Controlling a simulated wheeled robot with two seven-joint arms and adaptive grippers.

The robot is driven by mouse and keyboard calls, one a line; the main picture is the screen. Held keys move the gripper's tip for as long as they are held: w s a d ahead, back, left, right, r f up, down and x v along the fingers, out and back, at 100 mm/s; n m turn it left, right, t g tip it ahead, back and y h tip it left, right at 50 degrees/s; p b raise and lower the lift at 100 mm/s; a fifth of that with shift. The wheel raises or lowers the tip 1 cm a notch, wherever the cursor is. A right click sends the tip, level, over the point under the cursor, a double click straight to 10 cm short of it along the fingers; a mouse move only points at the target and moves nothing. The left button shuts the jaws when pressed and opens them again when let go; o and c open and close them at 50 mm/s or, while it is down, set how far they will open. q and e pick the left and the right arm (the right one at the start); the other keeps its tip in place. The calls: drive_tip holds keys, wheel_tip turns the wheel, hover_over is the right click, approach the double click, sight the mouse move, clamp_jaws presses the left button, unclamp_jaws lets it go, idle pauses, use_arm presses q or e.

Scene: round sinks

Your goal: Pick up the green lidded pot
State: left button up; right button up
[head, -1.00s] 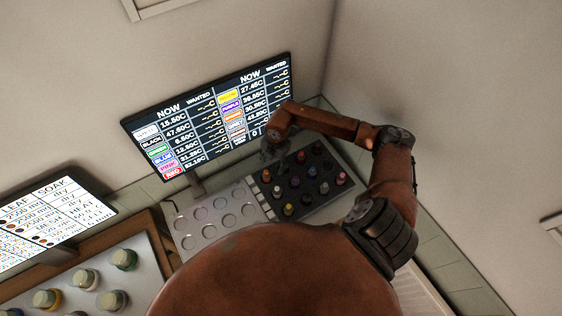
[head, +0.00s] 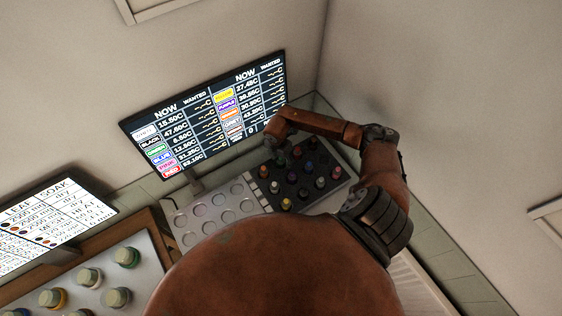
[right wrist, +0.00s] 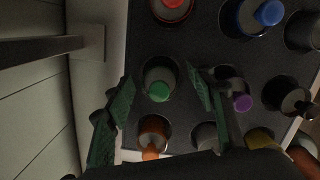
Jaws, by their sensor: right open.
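The green lidded pot (right wrist: 159,84), small with a round green knob on a pale lid, sits in a hole of the dark rack (right wrist: 190,50) in the right wrist view. My right gripper (right wrist: 160,79) is open, with one finger to the left of this pot and one to the right. No contact with it is visible. In the head view my right gripper (head: 281,154) is over the back left part of the dark rack, and the pot there is too small and covered to make out. My left gripper is not in view.
Close neighbours are a red lidded pot (right wrist: 172,8), a purple one (right wrist: 240,101) and an orange one (right wrist: 152,138). A screen (head: 205,112) stands behind the rack. An empty tray with round recesses (head: 215,212) is to its left. Larger jars (head: 126,257) stand further left.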

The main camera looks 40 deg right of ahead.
drive_tip(key=shift+c, duration=0.5)
drive_tip(key=c, duration=1.2)
drive_tip(key=shift+o, duration=0.2)
drive_tip(key=shift+r, duration=0.1)
drive_tip(key=shift+r, duration=0.2)
drive_tip(key=shift+w+r+b, duration=0.1)
drive_tip(key=shift+r+b, duration=0.65)
drive_tip(key=shift+r, duration=0.2)
drive_tip(key=s+a+r+b, duration=0.4)
drive_tip(key=s+a+r, duration=0.5)
drive_tip(key=a+r, duration=0.1)
wheel_tip(320, 180, up, 10)
drive_tip(key=p, duration=0.5)
drive_tip(key=shift+s+a+f, duration=0.2)
drive_tip(key=shift+a, duration=0.15)
